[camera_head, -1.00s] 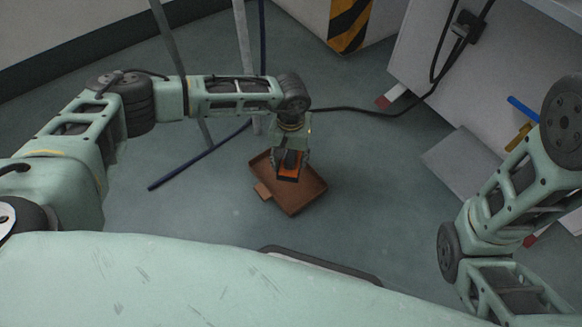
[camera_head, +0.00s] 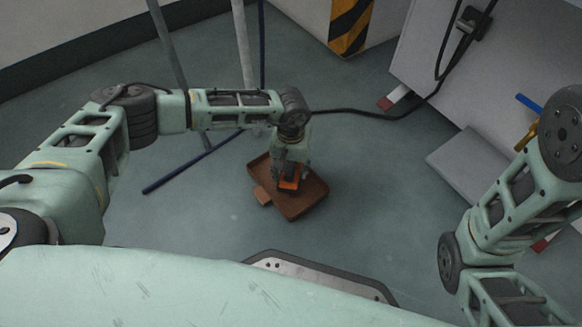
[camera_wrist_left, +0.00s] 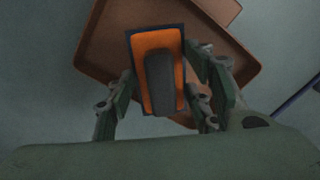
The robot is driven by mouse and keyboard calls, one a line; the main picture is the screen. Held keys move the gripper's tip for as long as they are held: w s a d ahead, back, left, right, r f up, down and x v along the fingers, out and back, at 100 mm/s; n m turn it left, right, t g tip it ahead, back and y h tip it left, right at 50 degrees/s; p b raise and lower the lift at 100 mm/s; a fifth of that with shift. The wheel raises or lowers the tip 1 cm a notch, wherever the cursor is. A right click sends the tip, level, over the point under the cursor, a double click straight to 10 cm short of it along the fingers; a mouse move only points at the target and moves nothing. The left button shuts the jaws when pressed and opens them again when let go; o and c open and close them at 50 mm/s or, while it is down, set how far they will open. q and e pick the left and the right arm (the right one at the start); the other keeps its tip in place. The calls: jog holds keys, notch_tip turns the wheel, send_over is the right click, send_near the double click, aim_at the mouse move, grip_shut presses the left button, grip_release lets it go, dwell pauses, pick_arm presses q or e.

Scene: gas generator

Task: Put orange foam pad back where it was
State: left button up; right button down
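The orange foam pad, a small orange block with a dark border and a grey strip on top, shows in the left wrist view (camera_wrist_left: 170,45) and in the head view (camera_head: 290,184). My left gripper (camera_head: 288,176) points down with its fingers on both sides of the pad, apparently shut on it. The fingers also show in the left wrist view (camera_wrist_left: 158,80). The pad is over the brown tray (camera_head: 308,202); I cannot tell whether it touches the tray floor. My right arm shows at the right, but its gripper is out of view.
The tray lies on the grey-green floor. A dark blue rod (camera_head: 190,163) lies to its left, near grey posts (camera_head: 243,50). A black cable (camera_head: 370,112) runs behind to a white cabinet (camera_head: 470,85). A grey panel (camera_head: 470,160) lies at the right. Floor around the tray is mostly clear.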

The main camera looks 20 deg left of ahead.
aim_at(291, 166)
pick_arm(q)
jog(key=o, duration=0.4)
jog(key=shift+c, duration=0.2)
notch_tip(291, 166, up, 11)
jog(key=p, duration=0.7)
notch_tip(291, 166, up, 2)
jog(key=shift+p, duration=0.4)
